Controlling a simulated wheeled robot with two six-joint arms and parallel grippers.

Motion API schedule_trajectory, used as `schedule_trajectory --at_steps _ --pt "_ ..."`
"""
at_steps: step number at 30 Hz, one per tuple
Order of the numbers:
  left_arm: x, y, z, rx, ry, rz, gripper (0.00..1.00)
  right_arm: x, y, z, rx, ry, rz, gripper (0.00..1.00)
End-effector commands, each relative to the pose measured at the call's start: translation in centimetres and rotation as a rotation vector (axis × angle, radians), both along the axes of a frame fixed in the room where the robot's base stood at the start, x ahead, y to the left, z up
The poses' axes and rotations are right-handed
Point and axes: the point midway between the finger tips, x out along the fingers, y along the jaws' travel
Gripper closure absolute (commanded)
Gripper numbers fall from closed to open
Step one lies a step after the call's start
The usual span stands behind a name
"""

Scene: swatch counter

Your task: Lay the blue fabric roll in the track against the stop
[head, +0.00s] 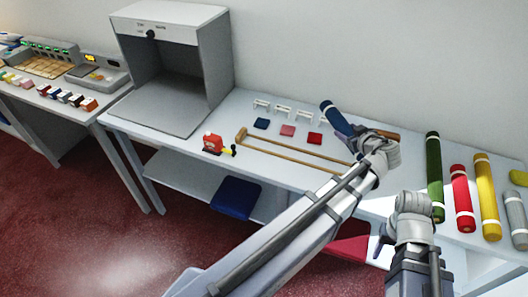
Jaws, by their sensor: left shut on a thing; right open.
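The blue fabric roll (334,116) is held at a tilt above the counter, its pale-banded upper end pointing up and left. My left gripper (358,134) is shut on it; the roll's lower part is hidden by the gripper. The track (292,153) is two wooden rails on the counter, left of the gripper and below the roll. A wooden crosspiece, apparently the stop (241,137), closes its left end; its right end is hidden behind my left arm. My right gripper (408,205) is open, near the counter's front edge; its fingertips are not clear.
Green (434,175), red (461,198), yellow (486,202) and grey (515,218) rolls lie at the right. A red device (212,142) stands left of the track. Small swatches (288,130) and white holders (282,112) lie behind it. A grey booth (178,60) stands at the back left.

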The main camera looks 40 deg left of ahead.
Motion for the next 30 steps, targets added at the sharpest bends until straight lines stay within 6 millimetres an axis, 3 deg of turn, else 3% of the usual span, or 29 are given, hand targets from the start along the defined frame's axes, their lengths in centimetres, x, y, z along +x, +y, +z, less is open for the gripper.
schedule_trajectory --at_steps 5,12,15,18,24,30 --pt "-0.7 3.9 -0.1 -0.009 0.008 0.169 1.00 0.0 0.0 0.2 0.000 0.000 0.000 0.50" --pt "-4.9 12.4 0.2 -0.014 0.000 0.621 1.00 0.0 0.0 0.4 0.000 0.000 0.000 0.50" --pt "-6.8 14.6 0.5 -0.004 -0.009 0.773 1.00 0.0 0.0 0.5 0.000 0.000 0.000 0.50" --pt "-8.0 15.7 0.7 0.003 -0.018 0.864 1.00 0.0 0.0 0.5 0.000 0.000 0.000 0.50" --pt "-8.6 16.1 0.6 0.007 -0.021 0.902 1.00 0.0 0.0 0.4 0.000 0.000 0.000 0.50" --pt "-8.6 16.0 -1.2 0.007 -0.021 0.899 1.00 0.0 0.0 -1.5 0.000 0.000 0.000 0.50"
